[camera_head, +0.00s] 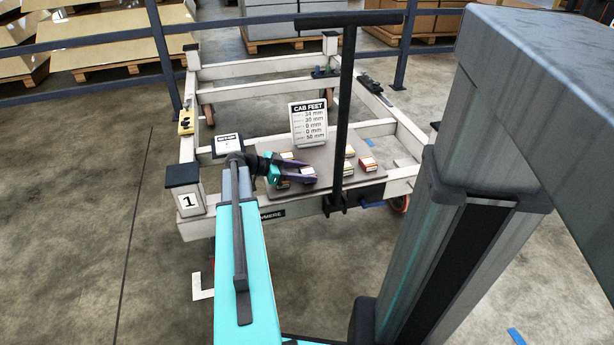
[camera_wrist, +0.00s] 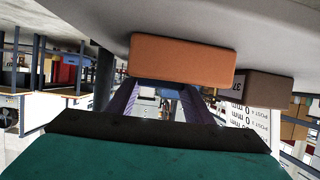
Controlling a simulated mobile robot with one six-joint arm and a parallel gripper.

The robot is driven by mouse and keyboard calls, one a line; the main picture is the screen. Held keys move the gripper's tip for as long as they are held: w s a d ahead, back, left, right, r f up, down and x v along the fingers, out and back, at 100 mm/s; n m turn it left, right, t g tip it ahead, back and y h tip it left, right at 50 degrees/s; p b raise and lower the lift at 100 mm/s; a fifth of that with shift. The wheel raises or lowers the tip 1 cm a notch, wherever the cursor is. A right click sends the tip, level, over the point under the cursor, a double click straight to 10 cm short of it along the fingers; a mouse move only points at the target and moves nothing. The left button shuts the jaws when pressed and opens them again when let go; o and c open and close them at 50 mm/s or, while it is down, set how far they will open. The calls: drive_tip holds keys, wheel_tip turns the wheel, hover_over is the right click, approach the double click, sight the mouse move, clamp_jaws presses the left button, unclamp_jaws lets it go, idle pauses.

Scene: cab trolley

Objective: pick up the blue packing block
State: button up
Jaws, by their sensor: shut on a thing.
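My gripper (camera_head: 308,173), with dark purple fingers, is low over the grey board (camera_head: 318,190) on the trolley. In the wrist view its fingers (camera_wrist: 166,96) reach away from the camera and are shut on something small. A blue patch (camera_wrist: 170,93) shows between the fingertips, seemingly the blue packing block; most of it is hidden behind an orange block. In the head view the fingers cover the held thing, and its colour cannot be told there. I cannot tell whether it is clear of the board.
The orange block (camera_wrist: 183,61) and a brown block (camera_wrist: 254,87) sit close to my fingers. Several more blocks, one red-sided (camera_head: 367,164), lie on the board. A "CAB FEET" sign (camera_head: 309,124) stands behind, and a dark upright tow bar (camera_head: 343,110) is just right of my gripper.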

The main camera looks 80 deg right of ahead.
sight(306, 173)
drive_tip(key=shift+r, duration=0.1)
drive_tip(key=shift+r, duration=0.5)
drive_tip(key=r+p, duration=0.1)
drive_tip(key=r, duration=0.1)
drive_tip(key=shift+s+a+r+p, duration=0.1)
drive_tip(key=shift+a+r+p, duration=0.1)
drive_tip(key=shift+r+p, duration=0.15)
drive_tip(key=s+a+p, duration=0.2)
drive_tip(key=a+p, duration=0.1)
drive_tip(key=a, duration=0.4)
drive_tip(key=s+a+r+p, duration=0.1)
drive_tip(key=s+a+p, duration=0.2)
drive_tip(key=a, duration=0.4)
drive_tip(key=shift+s+a+r+p, duration=0.15)
drive_tip(key=shift+s+p, duration=0.15)
drive_tip(key=shift+p, duration=0.25)
drive_tip(key=shift+s, duration=0.15)
